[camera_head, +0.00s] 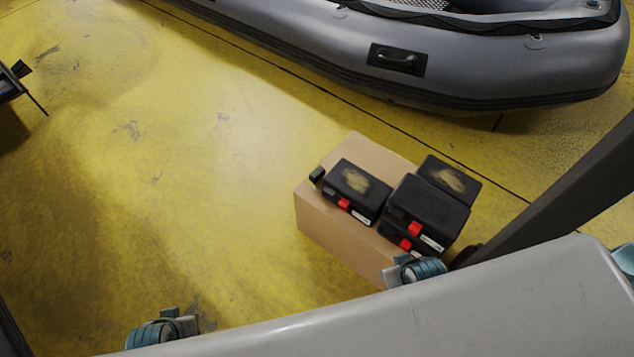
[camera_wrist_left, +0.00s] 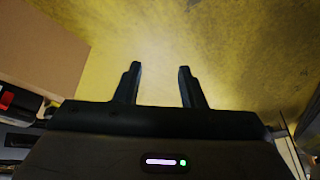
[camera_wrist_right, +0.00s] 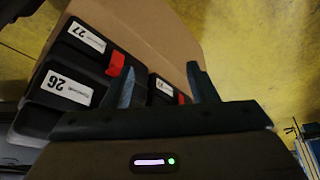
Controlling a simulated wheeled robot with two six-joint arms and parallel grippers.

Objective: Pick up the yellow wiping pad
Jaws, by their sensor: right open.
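I cannot make out a yellow wiping pad in any view; the yellow surface that shows is the floor. My left gripper (camera_wrist_left: 159,69) is open and empty in the left wrist view, its fingers apart over bare yellow floor, with a cardboard box to the left. My right gripper (camera_wrist_right: 162,68) is open in the right wrist view, its fingers apart in front of the box and the black cases. I see nothing held between its fingers.
A cardboard box (camera_head: 335,239) carries several black cases (camera_head: 438,206) with red latches. A grey inflatable boat (camera_head: 480,70) lies behind it. A dark object (camera_head: 12,85) is cut off at the left edge. The floor (camera_head: 150,180) left of the box is clear.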

